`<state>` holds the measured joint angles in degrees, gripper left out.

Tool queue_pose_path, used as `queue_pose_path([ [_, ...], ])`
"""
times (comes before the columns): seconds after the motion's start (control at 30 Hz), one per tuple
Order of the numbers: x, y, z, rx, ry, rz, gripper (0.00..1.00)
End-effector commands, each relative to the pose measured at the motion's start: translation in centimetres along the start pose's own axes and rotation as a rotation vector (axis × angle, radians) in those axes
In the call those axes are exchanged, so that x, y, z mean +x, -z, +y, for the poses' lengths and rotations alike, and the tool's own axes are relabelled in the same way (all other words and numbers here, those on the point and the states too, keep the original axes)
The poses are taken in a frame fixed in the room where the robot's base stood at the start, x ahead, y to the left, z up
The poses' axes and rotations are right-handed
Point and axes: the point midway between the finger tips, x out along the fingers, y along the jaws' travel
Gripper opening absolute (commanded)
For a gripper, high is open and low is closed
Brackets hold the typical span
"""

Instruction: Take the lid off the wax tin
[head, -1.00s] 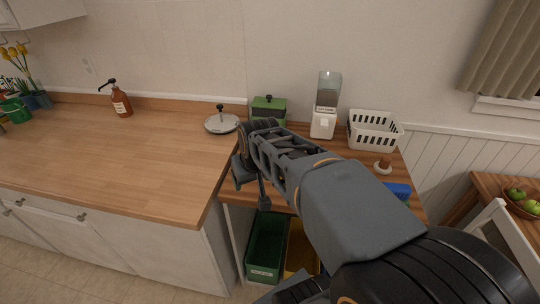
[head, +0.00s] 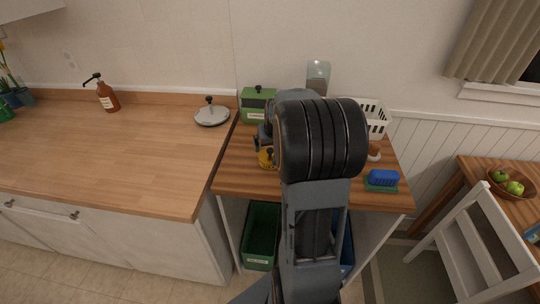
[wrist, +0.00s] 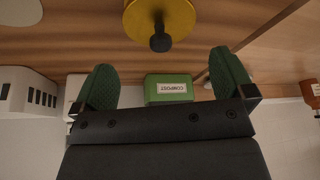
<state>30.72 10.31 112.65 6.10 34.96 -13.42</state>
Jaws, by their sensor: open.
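The wax tin (head: 266,161) is yellow with a dark knob on its lid. It stands on the wooden top of the right-hand unit, partly hidden by my arm in the head view. In the wrist view the yellow lid (wrist: 176,14) is at the top centre, with its black knob (wrist: 160,42) pointing toward my gripper. My gripper (wrist: 166,76) is open and empty, its green-padded fingers spread wide. The knob lies beyond the fingertips, roughly centred between them, and nothing is touching it. The tin's body is hidden in the wrist view.
A green compost box (head: 256,106) stands behind the tin. A grey pan lid (head: 212,115) lies on the counter to the left. A white basket (head: 374,117), a dispenser (head: 318,75) and a blue sponge (head: 382,178) are right. Bins sit below the unit.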

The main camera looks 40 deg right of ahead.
Motion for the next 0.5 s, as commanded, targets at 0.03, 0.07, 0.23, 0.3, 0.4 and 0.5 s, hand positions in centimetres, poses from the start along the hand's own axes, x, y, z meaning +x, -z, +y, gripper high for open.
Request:
queue_pose_path([
  [0.03, 0.2, 0.0, 0.0, 0.0, 0.0, -0.001, 1.0],
  [0.07, 0.3, 0.0, 0.0, 0.0, 0.0, -0.002, 1.0],
  [0.23, 2.2, 0.0, -0.1, 0.0, 0.001, -0.005, 1.0],
  [0.3, 3.1, 0.0, -0.2, -0.001, 0.001, -0.004, 1.0],
  [0.4, 4.4, 0.0, -0.2, -0.001, 0.0, -0.002, 1.0],
  [0.5, 5.1, 0.0, -0.2, -0.001, 0.0, 0.0, 1.0],
])
